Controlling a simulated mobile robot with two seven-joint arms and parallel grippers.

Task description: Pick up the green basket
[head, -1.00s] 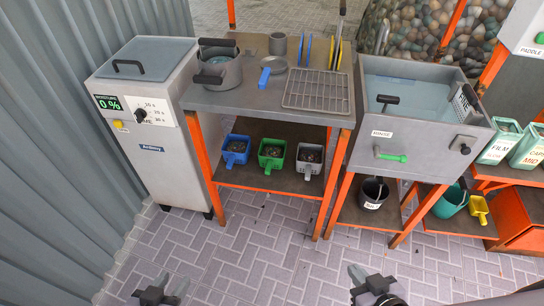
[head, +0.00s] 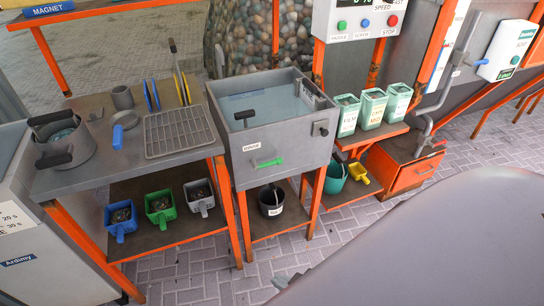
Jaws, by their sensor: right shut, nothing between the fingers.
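The green basket (head: 160,215), a small square container with a front handle, stands on the lower shelf of the orange-legged table in the head view. It holds dark material and sits between a blue basket (head: 122,225) and a grey one (head: 200,203). Only a small part of my right gripper (head: 286,279) shows at the bottom middle, low over the floor and well to the right of the green basket. It is shut and empty, touching none of the baskets. My left gripper is out of view.
The table top (head: 90,180) above the shelf carries a pot, a pan and a wire rack. The rinse sink (head: 280,150) stands to its right, with a black bucket (head: 270,203) below. Paved floor (head: 205,280) in front is clear. My large grey arm part covers the lower right.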

